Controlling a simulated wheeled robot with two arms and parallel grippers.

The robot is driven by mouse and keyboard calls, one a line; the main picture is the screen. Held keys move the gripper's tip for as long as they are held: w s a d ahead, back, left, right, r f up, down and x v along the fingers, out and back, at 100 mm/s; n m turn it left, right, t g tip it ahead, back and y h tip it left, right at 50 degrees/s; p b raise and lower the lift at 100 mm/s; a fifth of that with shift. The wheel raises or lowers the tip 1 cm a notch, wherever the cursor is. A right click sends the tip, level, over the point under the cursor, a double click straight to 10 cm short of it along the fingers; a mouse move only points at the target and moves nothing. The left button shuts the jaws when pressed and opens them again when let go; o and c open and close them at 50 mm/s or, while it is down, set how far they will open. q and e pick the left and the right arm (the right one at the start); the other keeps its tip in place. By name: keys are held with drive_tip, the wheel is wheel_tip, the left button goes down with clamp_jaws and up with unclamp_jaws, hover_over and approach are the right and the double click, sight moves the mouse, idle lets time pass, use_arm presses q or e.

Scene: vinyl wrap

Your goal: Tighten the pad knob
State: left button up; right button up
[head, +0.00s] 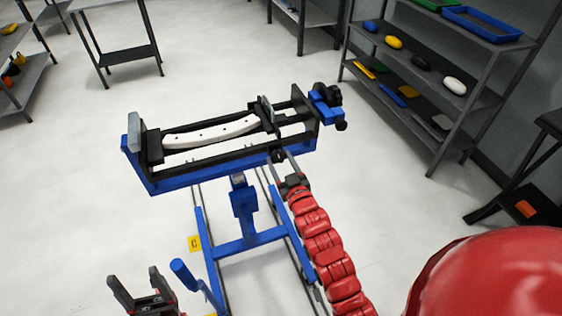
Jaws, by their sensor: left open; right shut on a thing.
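A blue and black clamping stand (222,163) holds a curved white piece (212,132) lying between its black end plates. A small black knob (277,156), apparently the pad knob, sits on the front rail toward the right end. My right gripper (284,162) reaches up from below and is shut on this knob; its fingers partly hide it. A black pad plate (266,113) stands at the right end of the white piece. My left gripper (138,289) is open and empty at the lower left, well away from the stand.
A black handwheel (328,94) and another black knob (341,126) are at the stand's right end. A blue handle (183,274) rises near my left gripper. A shelf (430,75) with several coloured items stands at the right. The floor left of the stand is clear.

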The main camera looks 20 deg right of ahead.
drive_tip(key=shift+f+m, duration=0.15)
drive_tip(key=shift+m, duration=0.65)
drive_tip(key=o, duration=1.4)
drive_tip(key=shift+c, duration=0.2)
drive_tip(key=s+p, duration=0.5)
drive_tip(key=s, duration=1.2)
drive_tip(key=shift+s+d, duration=0.25)
